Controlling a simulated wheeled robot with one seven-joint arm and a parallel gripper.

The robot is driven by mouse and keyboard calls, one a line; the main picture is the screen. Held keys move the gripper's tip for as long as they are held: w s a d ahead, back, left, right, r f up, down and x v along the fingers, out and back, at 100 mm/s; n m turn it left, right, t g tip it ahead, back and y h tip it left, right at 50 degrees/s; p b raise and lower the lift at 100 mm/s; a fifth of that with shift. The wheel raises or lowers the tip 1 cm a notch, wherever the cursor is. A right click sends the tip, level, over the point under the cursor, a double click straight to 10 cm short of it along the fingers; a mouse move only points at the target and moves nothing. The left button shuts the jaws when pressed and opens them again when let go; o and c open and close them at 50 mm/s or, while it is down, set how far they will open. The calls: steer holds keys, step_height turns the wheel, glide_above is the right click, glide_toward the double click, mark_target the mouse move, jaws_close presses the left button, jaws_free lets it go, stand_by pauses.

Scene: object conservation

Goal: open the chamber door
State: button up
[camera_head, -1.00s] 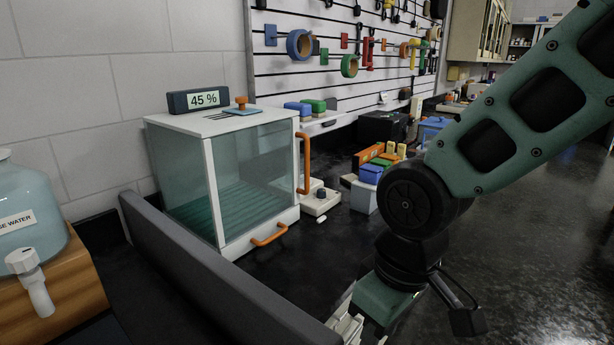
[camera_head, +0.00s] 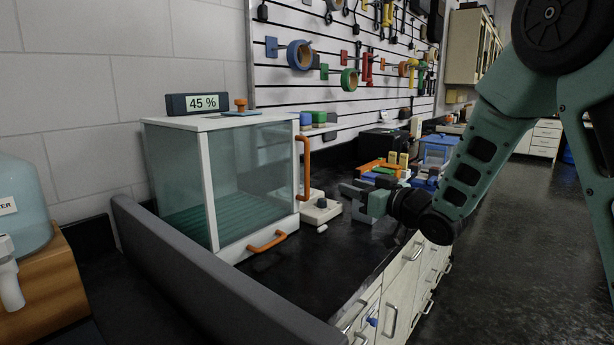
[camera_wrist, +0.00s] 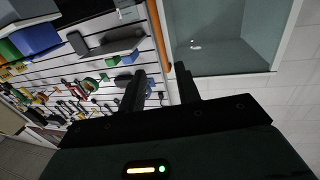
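The chamber (camera_head: 208,180) is a glass box with a white frame on the bench. Its door looks shut. A vertical orange handle (camera_head: 304,168) runs along the right front edge. The handle also shows in the wrist view (camera_wrist: 160,35), ahead of the gap between my fingers, and part of the chamber (camera_wrist: 215,72) is at the upper right there. My gripper (camera_head: 349,200) is right of the handle and apart from it, with its fingers pointing left. It is open and empty, with a gap between the two fingers in the wrist view (camera_wrist: 161,90).
A display reading 45 % (camera_head: 198,103) and an orange knob stand on the chamber. A lower orange handle (camera_head: 268,241) is on the base. A small white device (camera_head: 319,208) sits between chamber and gripper. A grey partition (camera_head: 215,285) runs in front. Colored blocks lie behind my gripper.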

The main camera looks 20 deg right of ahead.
mark_target(308, 171)
steer(key=p+x, duration=0.3)
steer(key=x, duration=1.4)
steer(key=shift+w+a, duration=0.1)
jaws_close()
